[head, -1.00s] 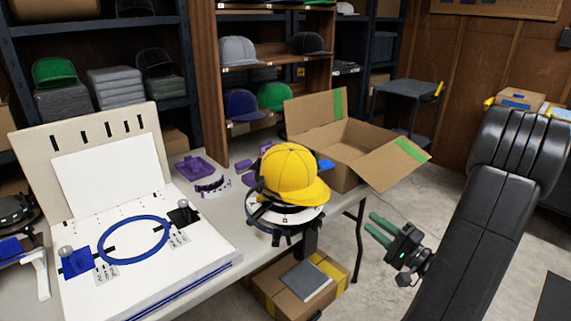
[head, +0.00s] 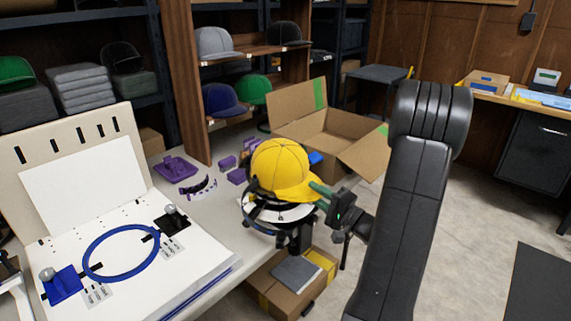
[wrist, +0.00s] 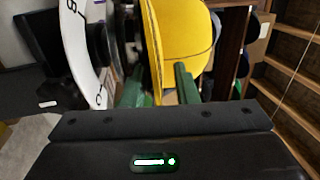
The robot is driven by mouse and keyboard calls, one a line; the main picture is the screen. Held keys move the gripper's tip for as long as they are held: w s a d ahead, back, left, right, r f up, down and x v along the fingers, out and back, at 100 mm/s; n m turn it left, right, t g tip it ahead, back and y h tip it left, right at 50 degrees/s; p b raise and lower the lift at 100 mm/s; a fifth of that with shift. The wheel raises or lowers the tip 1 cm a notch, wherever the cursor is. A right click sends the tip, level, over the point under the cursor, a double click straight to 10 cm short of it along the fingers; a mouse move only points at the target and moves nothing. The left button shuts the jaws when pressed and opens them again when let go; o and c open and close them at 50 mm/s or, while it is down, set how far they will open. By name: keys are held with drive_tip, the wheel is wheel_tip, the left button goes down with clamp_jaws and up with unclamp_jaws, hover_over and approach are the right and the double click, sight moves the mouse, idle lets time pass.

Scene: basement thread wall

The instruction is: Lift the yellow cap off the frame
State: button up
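The yellow cap (head: 279,166) sits upright on the round black frame with a white ring (head: 272,215), at the table's front edge. Its brim points right toward my gripper (head: 318,195). In the wrist view the cap (wrist: 186,38) fills the upper middle, and the frame's white ring (wrist: 92,55) stands to its left. My gripper's green fingers (wrist: 158,90) are apart, with the edge of the brim between them. The gripper looks open; I cannot tell whether either finger touches the cap. The cap's far side and the fit under it are hidden.
An open cardboard box (head: 325,140) stands behind the cap. A white board with a blue hoop (head: 121,252) lies on the left of the table. Purple parts (head: 176,169) lie between. A closed carton (head: 290,283) is on the floor below.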

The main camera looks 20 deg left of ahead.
clamp_jaws()
drive_tip(key=shift+s+d+r+p, duration=0.15)
drive_tip(key=shift+r+p, duration=0.3)
drive_tip(key=shift+r, duration=0.65)
drive_tip(key=shift+d+r+p, duration=0.2)
drive_tip(key=shift+r+p, duration=0.25)
drive_tip(key=shift+r, duration=0.6)
drive_tip(key=shift+s+d+r+p, duration=0.15)
drive_tip(key=shift+r+p, duration=0.3)
drive_tip(key=shift+r, duration=0.65)
drive_tip(key=shift+w, duration=0.1)
drive_tip(key=r, duration=0.2)
drive_tip(key=r+p, duration=0.1)
drive_tip(key=r, duration=0.1)
drive_tip(key=shift+d+p, duration=0.3)
drive_tip(key=shift+d, duration=0.1)
